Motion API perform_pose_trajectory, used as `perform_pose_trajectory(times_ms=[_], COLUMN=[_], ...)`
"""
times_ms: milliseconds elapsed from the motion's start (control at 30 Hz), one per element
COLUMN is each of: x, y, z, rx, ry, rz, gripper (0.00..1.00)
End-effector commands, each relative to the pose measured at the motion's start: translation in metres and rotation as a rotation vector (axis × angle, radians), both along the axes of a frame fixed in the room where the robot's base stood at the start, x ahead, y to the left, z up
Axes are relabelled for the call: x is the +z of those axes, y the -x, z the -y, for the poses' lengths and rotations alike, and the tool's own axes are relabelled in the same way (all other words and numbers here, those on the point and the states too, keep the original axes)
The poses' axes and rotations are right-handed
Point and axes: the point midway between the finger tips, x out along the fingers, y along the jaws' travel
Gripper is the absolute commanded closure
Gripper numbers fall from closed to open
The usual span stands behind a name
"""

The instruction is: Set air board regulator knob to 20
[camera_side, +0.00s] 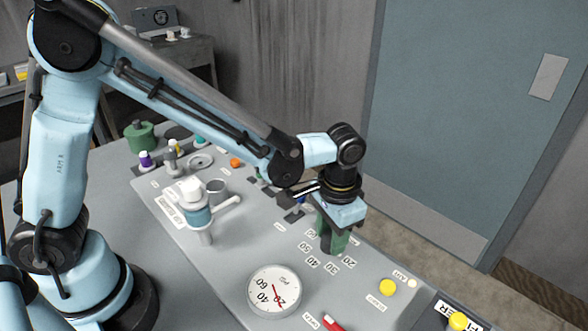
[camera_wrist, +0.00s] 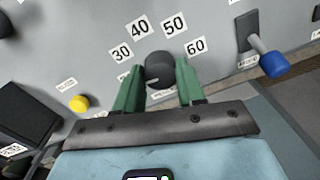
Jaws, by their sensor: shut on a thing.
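The dark round regulator knob (camera_wrist: 159,68) sits between the two green fingers of my gripper (camera_wrist: 158,90) in the wrist view, and they are shut on it. Printed numbers 30, 40 (camera_wrist: 137,27), 50 and 60 curve around its far side. I cannot make out a pointer on the knob. In the side view my gripper (camera_side: 332,238) points down at the panel, and its fingers hide the knob. Labels 50, 40, 30 and 20 (camera_side: 347,261) show beside it. A round white psi gauge (camera_side: 274,291) has a red needle near its 20; I cannot read it exactly.
A white and blue canister (camera_side: 196,212) stands on the panel (camera_side: 235,250) left of my gripper. A yellow knob (camera_side: 387,287) and a red lever (camera_side: 332,323) are nearer the front. A blue-ended lever (camera_wrist: 273,64) is right of the knob in the wrist view.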

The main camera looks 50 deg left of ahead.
Motion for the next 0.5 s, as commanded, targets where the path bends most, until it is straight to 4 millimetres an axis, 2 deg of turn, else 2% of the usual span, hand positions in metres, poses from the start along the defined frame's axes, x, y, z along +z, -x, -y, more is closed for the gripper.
perform_pose_trajectory(times_ms=[500], x=[0.0003], y=[-0.0002], z=[0.0001], rx=[0.097], ry=[0.000], rz=[0.000], gripper=[0.92])
